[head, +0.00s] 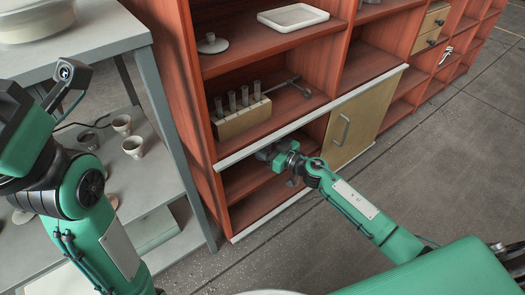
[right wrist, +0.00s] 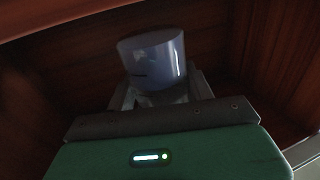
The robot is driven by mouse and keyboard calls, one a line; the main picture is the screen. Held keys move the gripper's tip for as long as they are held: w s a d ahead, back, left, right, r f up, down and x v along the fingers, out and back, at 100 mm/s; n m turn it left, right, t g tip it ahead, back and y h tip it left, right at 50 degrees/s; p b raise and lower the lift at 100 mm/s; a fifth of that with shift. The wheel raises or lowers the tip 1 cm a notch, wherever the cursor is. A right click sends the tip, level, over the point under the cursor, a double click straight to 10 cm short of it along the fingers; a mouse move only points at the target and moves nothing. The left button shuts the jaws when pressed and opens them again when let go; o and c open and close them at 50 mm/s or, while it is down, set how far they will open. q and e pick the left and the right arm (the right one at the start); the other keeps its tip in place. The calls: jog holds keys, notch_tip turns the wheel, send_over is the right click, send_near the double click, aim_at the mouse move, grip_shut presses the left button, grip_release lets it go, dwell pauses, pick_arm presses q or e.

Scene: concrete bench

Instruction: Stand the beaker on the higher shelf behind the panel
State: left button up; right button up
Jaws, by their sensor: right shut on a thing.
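The beaker (right wrist: 152,60), a bluish see-through cylinder, shows in the right wrist view between the fingers of my right gripper (right wrist: 160,95), which is shut on it. Dark reddish wood surrounds it. In the head view my right gripper (head: 268,152) reaches into the open left part of the low cabinet, and I cannot make out the beaker there. The panel (head: 352,122), beige with a grey handle, covers the right part. The higher shelf (head: 240,182) and a lower shelf (head: 262,203) show left of it. My left arm is at the far left; its fingers cannot be made out.
Above the opening, a rack (head: 242,118) with several tubes stands on a shelf. A white tray (head: 292,17) lies higher up. A pale rail (head: 240,152) edges the top of the opening. A grey table (head: 75,50) with cups below stands left.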

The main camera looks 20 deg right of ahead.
notch_tip(320, 180, down, 2)
jog(key=shift+b, duration=0.45)
jog(key=shift+w+f+b, duration=0.1)
jog(key=shift+w+b, duration=0.15)
jog(key=shift+b, duration=0.25)
jog(key=shift+f, duration=0.1)
jog(key=o, duration=1)
jog(key=shift+o, duration=0.2)
